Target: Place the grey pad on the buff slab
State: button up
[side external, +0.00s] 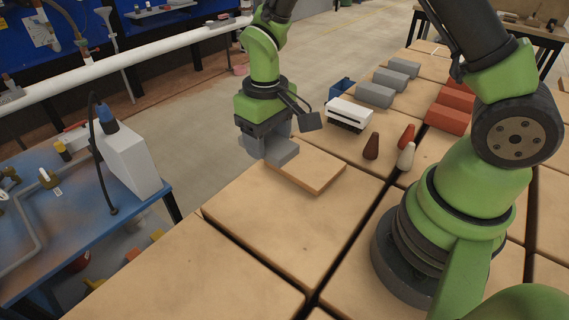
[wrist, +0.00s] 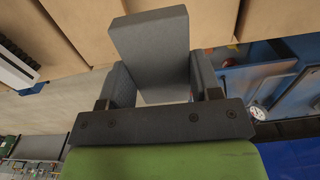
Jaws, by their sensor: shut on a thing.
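The grey pad (side external: 283,153) is a flat grey block held between the jaws of my gripper (side external: 266,143). The wrist view also shows the pad (wrist: 150,42), sticking out past the two fingers of the gripper (wrist: 162,82). The buff slab (side external: 318,171) lies flat on the tan table, just right of the pad in the side view. The pad is at the slab's far left corner and seems to overlap it there. I cannot tell whether they touch. My gripper hides part of the pad's left side.
A white-and-black block (side external: 348,115) and a blue bin (side external: 342,87) stand behind the slab. Several grey bricks (side external: 376,95) and red bricks (side external: 447,119) are farther back. The table in front is clear.

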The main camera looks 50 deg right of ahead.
jog(key=s+d+r, duration=0.1)
jog(key=s+d, duration=0.1)
jog(key=d, duration=0.7)
send_over(305, 160)
jog(key=shift+n, duration=0.3)
notch_tip(305, 160, down, 5)
jog(key=shift+s+r, duration=0.1)
jog(key=shift+r, duration=0.05)
jog(key=shift+f, duration=2.4)
jog(key=o, duration=1)
jog(key=shift+f, duration=0.15)
